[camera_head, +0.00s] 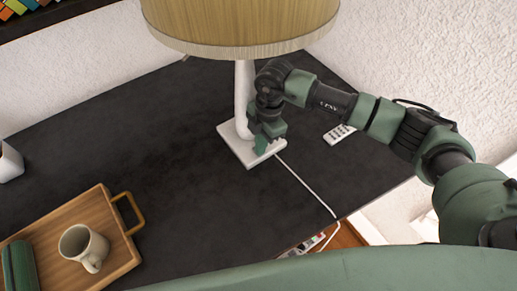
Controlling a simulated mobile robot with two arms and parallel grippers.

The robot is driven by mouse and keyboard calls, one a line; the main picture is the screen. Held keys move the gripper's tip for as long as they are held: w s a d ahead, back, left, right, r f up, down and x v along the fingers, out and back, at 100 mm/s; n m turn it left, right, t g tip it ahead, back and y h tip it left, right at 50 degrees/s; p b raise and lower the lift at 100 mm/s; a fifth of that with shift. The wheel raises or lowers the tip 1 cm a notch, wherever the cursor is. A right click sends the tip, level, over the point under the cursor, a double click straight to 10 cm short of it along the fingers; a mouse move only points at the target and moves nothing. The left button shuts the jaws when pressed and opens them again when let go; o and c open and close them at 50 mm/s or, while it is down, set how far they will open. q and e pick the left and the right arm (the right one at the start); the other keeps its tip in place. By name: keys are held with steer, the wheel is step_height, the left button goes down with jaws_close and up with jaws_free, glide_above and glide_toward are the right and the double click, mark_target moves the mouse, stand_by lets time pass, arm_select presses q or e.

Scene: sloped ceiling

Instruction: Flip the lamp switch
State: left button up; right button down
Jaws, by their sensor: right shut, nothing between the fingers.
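The lamp stands upright on the dark table. It has a wide tan shade (240,22), a white stem (241,90) and a square white base (238,149). A white cord (305,187) runs from the base over the table edge. My right gripper (261,147) is shut and empty, pointing down at the right part of the base, close beside the stem. Whether it touches the base cannot be told. I cannot make out the switch; the gripper covers part of the base.
A wooden tray (122,262) with a mug (83,246) and a dark green object (20,268) is at the lower left. A white remote (340,133) lies right of the lamp. A white cup-like object (9,163) is at the left edge. The table's middle (150,140) is clear.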

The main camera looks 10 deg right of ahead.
steer(key=shift+s, duration=0.15)
step_height(320, 180, up, 7)
steer(key=p, duration=0.5)
steer(key=shift+f, duration=0.1)
steer(key=shift+f, duration=0.1)
stand_by(0.7)
